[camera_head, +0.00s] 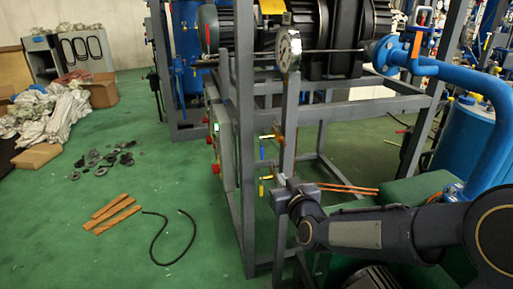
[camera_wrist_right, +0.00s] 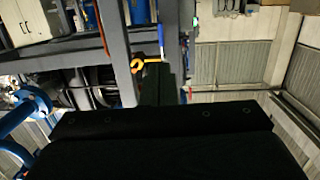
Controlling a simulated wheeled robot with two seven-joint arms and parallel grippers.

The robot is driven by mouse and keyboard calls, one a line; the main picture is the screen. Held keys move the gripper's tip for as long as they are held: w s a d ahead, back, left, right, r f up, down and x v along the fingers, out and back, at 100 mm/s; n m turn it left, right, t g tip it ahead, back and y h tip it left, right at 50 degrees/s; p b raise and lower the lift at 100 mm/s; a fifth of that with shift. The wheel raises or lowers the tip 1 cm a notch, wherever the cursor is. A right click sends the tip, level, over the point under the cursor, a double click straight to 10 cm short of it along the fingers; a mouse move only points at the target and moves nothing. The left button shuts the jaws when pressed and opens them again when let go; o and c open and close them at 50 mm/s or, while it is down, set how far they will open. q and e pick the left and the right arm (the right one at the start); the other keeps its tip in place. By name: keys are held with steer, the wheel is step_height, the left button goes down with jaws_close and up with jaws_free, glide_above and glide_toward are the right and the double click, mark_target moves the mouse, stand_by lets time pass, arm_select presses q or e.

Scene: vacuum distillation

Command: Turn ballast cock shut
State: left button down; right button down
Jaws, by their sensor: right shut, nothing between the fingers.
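Two small cocks sit on a grey upright of the pump frame in the head view. The upper cock (camera_head: 262,150) has a blue lever hanging down beside brass fittings. The lower cock (camera_head: 262,187) shows yellow and blue parts next to my right gripper (camera_head: 277,187). I cannot tell by any label which is the ballast cock. In the right wrist view a blue lever (camera_wrist_right: 161,40) and a yellow fitting (camera_wrist_right: 148,63) lie just beyond the dark fingers (camera_wrist_right: 156,84). My right gripper is shut and empty; contact with a cock cannot be made out. My left gripper is out of view.
A round gauge (camera_head: 288,50) tops the upright. Grey frame bars (camera_head: 245,140) and a thick blue pipe (camera_head: 480,85) crowd the right side. Wooden strips (camera_head: 112,212) and a black hose (camera_head: 172,240) lie on the green floor, which is otherwise mostly open at left.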

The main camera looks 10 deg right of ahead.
mark_target(263, 152)
steer(key=w, duration=0.4)
steer(key=w+f, duration=0.1)
steer(key=w, duration=0.9)
steer(key=shift+a+f+b, duration=0.3)
steer(key=shift+b, duration=0.05)
steer(key=w+t+b, duration=0.1)
steer(key=b, duration=0.6)
steer(key=shift+f+t, duration=0.3)
steer(key=shift+f, duration=0.1)
steer(key=shift+r, duration=0.35)
